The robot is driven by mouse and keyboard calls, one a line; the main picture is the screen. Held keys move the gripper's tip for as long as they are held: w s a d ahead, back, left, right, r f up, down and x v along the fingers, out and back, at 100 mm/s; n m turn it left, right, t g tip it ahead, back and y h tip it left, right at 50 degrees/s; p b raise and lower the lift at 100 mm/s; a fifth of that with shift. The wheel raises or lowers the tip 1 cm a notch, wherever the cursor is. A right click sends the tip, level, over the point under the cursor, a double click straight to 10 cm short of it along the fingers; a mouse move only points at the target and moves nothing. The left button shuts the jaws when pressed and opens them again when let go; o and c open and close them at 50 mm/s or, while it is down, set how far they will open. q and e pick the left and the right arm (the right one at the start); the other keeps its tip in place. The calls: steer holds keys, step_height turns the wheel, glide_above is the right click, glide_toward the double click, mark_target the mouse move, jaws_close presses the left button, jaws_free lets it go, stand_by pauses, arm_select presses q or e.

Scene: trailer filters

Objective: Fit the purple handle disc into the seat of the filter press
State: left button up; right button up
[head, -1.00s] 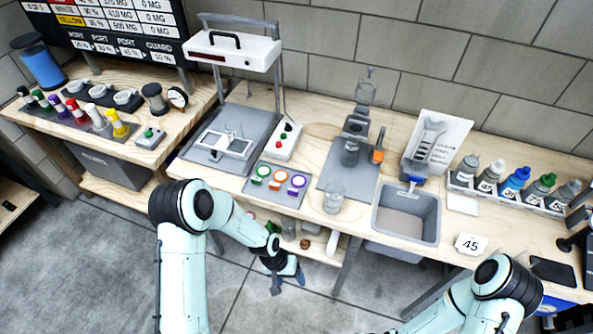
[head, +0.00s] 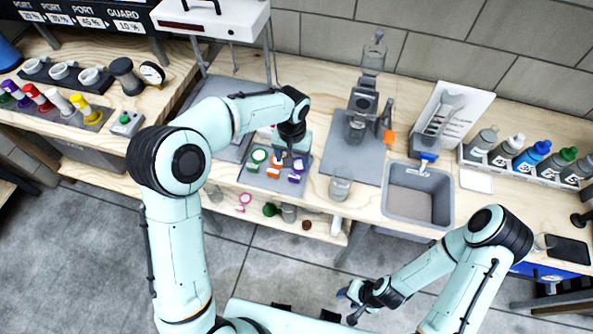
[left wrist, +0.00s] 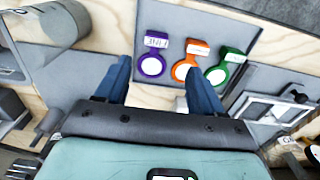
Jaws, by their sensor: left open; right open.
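The purple handle disc (head: 297,171) lies on a grey mat (head: 248,181) at the right of an orange disc (head: 277,165) and a green disc (head: 257,158). In the left wrist view the purple disc (left wrist: 152,66) has a white centre and a label on its handle. My left gripper (head: 292,150) is open above the discs; its fingers (left wrist: 160,88) show on either side of the purple disc, holding nothing. A grey press-like device (head: 362,103) with a glass top stands on its own mat; its seat cannot be made out. My right gripper (head: 348,306) is open and empty, low in front of the bench.
A glass beaker (head: 340,185) stands at the mat's front edge. A grey sand-coloured tray (head: 447,210) lies right of it. A rack of bottles (head: 530,170) stands further right. A white-topped frame (head: 212,18) stands behind the discs. A lower shelf (head: 325,236) holds small items.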

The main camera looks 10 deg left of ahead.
mark_target(295, 174)
arm_select(q)
step_height(295, 174, down, 3)
steer(key=shift+f, duration=0.15)
steer(key=shift+d+f, duration=0.2)
steer(key=shift+f, duration=1.1)
steer(key=shift+d+f, duration=0.15)
steer(key=shift+f, duration=1.15)
steer(key=c, duration=1.1)
